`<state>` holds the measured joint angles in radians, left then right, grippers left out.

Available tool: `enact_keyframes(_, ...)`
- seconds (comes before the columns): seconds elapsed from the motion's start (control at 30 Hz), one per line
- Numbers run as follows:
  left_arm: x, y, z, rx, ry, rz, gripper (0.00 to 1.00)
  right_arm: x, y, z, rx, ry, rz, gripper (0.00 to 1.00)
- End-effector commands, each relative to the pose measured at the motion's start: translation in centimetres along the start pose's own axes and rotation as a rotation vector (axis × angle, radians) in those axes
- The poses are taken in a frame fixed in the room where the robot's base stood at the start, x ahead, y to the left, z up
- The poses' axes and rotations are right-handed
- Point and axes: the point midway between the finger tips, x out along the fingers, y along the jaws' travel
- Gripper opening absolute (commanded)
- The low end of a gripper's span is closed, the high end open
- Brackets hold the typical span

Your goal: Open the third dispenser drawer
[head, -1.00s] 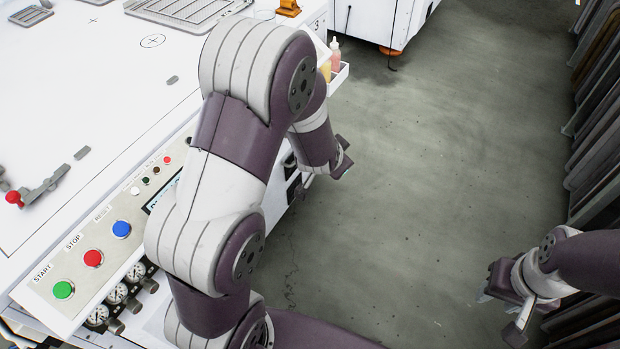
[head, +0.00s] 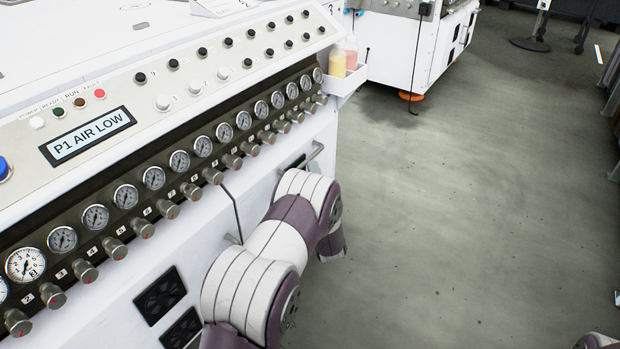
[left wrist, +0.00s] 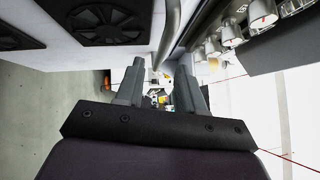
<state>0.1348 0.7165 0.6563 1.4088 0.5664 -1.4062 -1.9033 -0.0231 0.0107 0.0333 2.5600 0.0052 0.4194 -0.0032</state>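No drawer labelled as the third dispenser drawer can be made out. In the head view a grey bar handle (head: 315,151) sits on the white machine front (head: 205,232), near its right end, beside a dark seam. My left arm stands in front of the lower right part and hides some of it. A grey metal bar (left wrist: 171,30) runs along the white panel just beyond the fingers. My right gripper is out of sight.
Gauges (head: 154,178) with knobs line the machine above the panel; a display (head: 88,136) reads "P1 AIR LOW". Black fan grilles (head: 160,294) are low on the front. A side tray (head: 344,84) holds bottles. Grey floor (head: 450,200) to the right is open.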

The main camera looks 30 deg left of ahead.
Motion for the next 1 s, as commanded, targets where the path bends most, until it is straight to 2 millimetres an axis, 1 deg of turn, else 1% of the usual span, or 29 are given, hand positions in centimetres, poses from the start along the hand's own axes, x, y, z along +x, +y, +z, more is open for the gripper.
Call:
enact_keyframes(0.03,0.9,0.6,0.0,-0.002,-0.003,-0.002,0.38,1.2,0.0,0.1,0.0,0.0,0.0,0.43)
enact_keyframes(0.1,2.1,0.5,0.0,-0.001,-0.002,0.0,0.38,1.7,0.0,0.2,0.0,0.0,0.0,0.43)
enact_keyframes(0.2,3.1,0.3,0.0,-0.001,0.0,0.001,0.38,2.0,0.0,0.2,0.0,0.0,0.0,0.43)
enact_keyframes(0.3,3.5,0.1,0.0,0.0,0.001,0.001,0.38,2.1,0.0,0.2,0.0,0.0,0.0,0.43)
enact_keyframes(0.5,3.6,0.0,0.0,0.0,0.002,0.001,0.38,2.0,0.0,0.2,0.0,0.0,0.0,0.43)
enact_keyframes(0.53,3.6,0.0,0.0,0.0,0.002,0.002,0.32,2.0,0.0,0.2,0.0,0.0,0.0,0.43)
enact_keyframes(0.57,3.6,0.0,0.0,0.0,0.002,0.002,0.22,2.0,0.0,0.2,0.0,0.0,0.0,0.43)
enact_keyframes(0.6,3.6,0.0,0.0,0.0,0.002,0.002,0.09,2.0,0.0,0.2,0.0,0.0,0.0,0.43)
enact_keyframes(0.63,3.6,0.0,0.0,0.0,0.002,0.002,0.0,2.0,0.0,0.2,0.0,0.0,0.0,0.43)
enact_keyframes(0.87,3.5,-0.1,-0.1,-0.001,0.002,0.002,0.0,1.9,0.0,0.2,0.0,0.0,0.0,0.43)
enact_keyframes(1.0,3.0,-0.3,-0.6,0.0,0.003,0.004,0.0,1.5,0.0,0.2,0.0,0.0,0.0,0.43)
